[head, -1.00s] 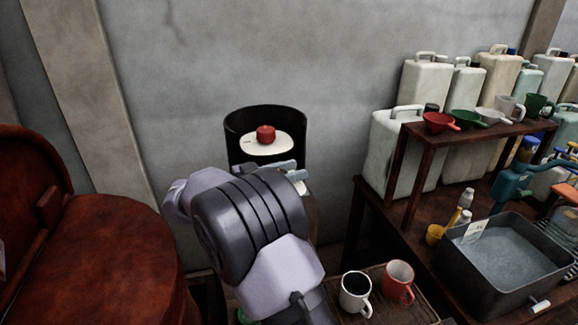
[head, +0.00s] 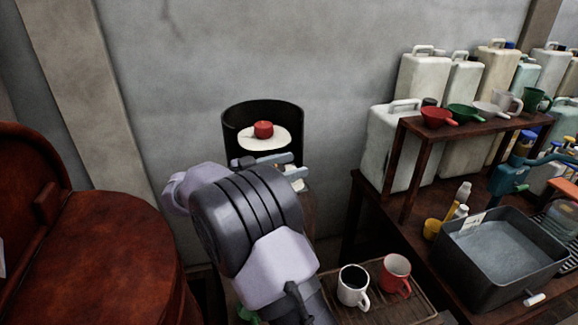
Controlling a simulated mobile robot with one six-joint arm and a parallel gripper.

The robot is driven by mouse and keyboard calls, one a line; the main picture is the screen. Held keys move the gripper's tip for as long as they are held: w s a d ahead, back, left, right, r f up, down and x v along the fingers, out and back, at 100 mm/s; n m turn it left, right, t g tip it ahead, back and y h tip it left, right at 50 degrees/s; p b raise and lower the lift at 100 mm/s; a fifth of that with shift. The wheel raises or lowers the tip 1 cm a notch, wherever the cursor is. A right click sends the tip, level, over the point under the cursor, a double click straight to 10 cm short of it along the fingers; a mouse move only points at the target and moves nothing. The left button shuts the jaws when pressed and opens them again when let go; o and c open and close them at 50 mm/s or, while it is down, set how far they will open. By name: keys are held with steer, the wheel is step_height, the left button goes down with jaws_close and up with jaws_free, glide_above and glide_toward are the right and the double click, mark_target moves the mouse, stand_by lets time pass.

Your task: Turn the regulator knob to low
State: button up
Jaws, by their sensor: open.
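The red regulator knob (head: 264,129) sits on a white round plate (head: 256,142) inside a black curved guard (head: 233,118) against the wall. Its pointer and any markings are too small to read. My gripper (head: 296,166) is open, with its two fingers pointing right, in front of and below the knob. It is apart from the knob and holds nothing. My arm hides the lower part of the stand under the guard.
A white mug (head: 352,287) and a red mug (head: 395,272) stand on a slatted tray at the front. A dark shelf (head: 455,130) with scoops and jugs stands right, above a grey basin (head: 505,250). A large red-brown vat (head: 95,245) is at left.

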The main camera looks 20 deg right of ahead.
steer(key=s+a+p, duration=0.2)
steer(key=a+p, duration=0.1)
steer(key=a, duration=0.8)
steer(key=shift+a, duration=0.4)
steer(key=shift+s, duration=0.1)
